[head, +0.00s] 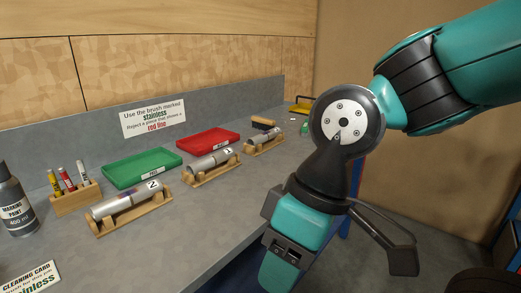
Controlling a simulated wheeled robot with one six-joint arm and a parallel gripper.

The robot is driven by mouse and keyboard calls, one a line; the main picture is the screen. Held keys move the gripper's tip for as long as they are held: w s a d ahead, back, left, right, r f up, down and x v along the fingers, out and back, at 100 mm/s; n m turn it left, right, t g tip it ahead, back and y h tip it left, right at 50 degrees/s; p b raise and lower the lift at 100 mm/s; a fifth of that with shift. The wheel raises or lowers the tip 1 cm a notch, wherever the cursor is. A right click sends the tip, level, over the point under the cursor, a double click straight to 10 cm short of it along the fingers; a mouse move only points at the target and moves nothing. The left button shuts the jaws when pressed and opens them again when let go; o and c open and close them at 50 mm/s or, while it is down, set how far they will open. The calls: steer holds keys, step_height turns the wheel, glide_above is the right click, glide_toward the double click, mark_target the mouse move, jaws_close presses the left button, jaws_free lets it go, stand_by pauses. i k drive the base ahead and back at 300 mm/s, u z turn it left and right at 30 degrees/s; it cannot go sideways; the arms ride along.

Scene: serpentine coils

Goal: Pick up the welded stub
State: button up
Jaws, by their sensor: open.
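Three metal tube stubs lie on wooden cradles along the grey bench. The nearest stub (122,201) is marked 2 and has a purplish band on it. The middle stub (210,161) is marked 3. The far stub (265,138) is small in view and its mark is hard to read. My gripper (337,245) hangs right of the bench stubs, in front of the bench's right edge, apart from all of them. It is open and nothing shows in it. One dark finger shows clearly at its right; the other is largely hidden by the teal housing.
A green tray (143,169) and a red tray (208,140) lie behind the stubs. A marker holder (77,199), a dark bottle (15,200) and a cleaning card (30,278) are at the left. A sign (153,117) leans at the back. The bench front is clear.

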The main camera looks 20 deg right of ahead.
mark_target(211, 161)
steer(key=z, duration=0.35)
steer(key=i, duration=1.4)
steer(key=u, duration=0.6)
